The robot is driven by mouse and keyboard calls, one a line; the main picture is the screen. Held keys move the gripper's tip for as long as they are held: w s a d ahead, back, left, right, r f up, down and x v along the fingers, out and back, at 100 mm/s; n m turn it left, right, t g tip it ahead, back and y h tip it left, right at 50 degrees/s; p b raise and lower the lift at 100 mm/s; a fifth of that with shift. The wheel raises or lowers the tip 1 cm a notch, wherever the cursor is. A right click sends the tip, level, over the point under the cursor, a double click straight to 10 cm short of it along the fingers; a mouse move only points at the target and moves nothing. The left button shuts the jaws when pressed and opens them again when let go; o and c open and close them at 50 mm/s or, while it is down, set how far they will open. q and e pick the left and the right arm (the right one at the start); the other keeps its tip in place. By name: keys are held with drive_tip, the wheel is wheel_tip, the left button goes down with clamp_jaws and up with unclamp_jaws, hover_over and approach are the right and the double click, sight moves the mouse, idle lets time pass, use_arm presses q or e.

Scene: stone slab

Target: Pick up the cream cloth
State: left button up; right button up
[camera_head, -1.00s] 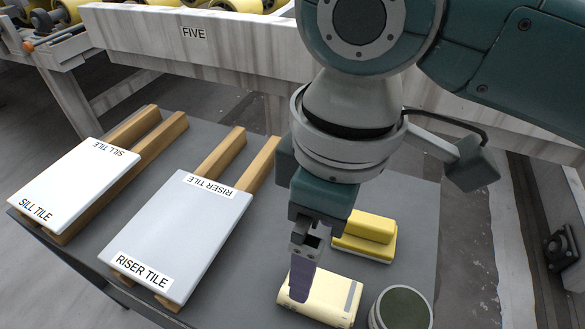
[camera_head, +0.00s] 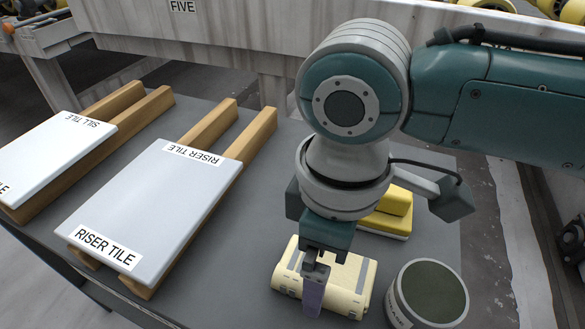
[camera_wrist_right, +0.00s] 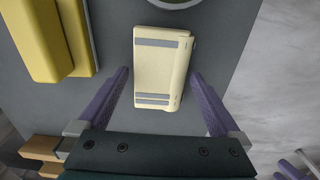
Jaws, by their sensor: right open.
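The cream cloth (camera_head: 339,272) is a folded bundle with grey stripes, lying on the dark grey table in the head view. In the right wrist view the cloth (camera_wrist_right: 160,70) lies ahead, between the lines of the two purple fingers. My right gripper (camera_head: 313,308) is over the cloth's near side in the head view, its finger hiding part of the cloth. In the right wrist view the right gripper (camera_wrist_right: 162,85) is open, with a finger on either side of the cloth's near end and a gap to each.
A yellow block with a white base (camera_head: 388,214) lies behind the cloth. A round tin with a dark green top (camera_head: 430,291) stands close to its right. The riser tile (camera_head: 155,205) and sill tile (camera_head: 50,155) rest on wooden bars to the left.

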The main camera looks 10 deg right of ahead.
drive_tip(key=shift+f, duration=0.15)
drive_tip(key=shift+c, duration=0.2)
drive_tip(key=c, duration=1.1)
drive_tip(key=shift+c, duration=0.2)
drive_tip(key=shift+r+p, duration=0.4)
drive_tip(key=shift+r, duration=0.05)
wheel_tip(320, 180, up, 19)
drive_tip(key=p, duration=0.9)
drive_tip(key=shift+r, duration=0.1)
